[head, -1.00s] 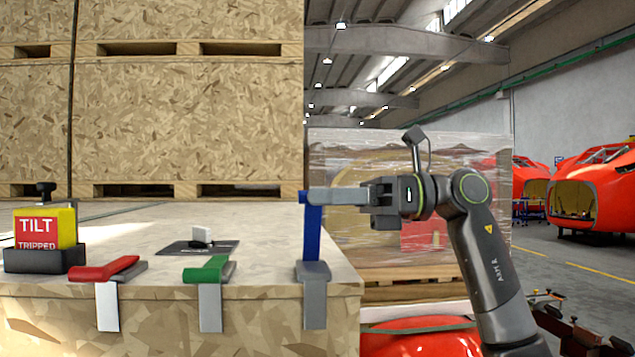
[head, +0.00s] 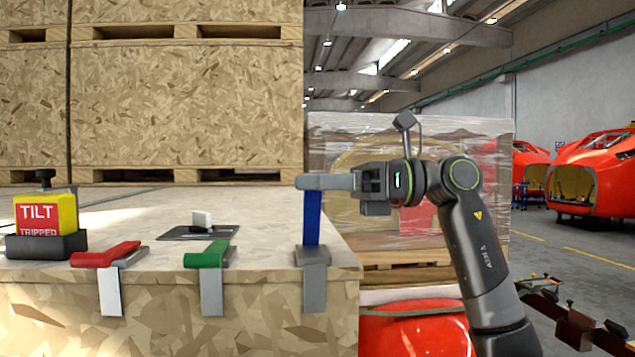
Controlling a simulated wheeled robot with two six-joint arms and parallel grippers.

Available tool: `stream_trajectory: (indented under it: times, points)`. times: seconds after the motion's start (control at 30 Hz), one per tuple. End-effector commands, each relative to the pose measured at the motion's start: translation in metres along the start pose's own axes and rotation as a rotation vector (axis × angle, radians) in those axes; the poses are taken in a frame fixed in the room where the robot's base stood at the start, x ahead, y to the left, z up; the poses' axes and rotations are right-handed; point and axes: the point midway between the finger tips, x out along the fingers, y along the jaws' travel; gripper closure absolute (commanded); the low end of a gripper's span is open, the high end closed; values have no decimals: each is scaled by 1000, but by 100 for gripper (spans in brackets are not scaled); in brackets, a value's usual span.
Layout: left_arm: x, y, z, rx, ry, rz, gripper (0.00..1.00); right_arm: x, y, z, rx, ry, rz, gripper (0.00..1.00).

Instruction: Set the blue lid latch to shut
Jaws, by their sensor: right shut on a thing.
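The blue lid latch (head: 312,219) stands upright at the right end of the crate's front edge. Its grey base and plate (head: 314,278) hang over the edge. My right gripper (head: 312,182) comes in from the right and is shut on the top of the blue latch. The fingers hide the latch's upper tip. The red latch (head: 105,254) and the green latch (head: 207,253) lie folded down on the lid along the same edge. My left gripper is not in view.
A yellow and red tilt indicator (head: 45,216) reading "TILT TRIPPED" sits in a black holder at the lid's left. A white toggle on a dark plate (head: 199,233) lies behind the green latch. Stacked wooden crates (head: 187,110) stand behind. A wrapped pallet load (head: 340,141) stands behind my right arm.

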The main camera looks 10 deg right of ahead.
Motion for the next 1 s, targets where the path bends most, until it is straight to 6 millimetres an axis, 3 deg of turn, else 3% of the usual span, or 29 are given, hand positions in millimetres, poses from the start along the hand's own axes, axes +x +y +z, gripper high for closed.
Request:
stream_trajectory:
  times: [0.27, 0.7, 1.0]
  points:
    - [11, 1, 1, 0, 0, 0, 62, 0, 4, -6, -52, 0, 0, 100]
    - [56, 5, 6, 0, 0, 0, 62, 0, 27, -27, -353, -1, -1, 100]
    - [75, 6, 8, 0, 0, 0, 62, 0, 37, -40, -501, 0, 0, 100]
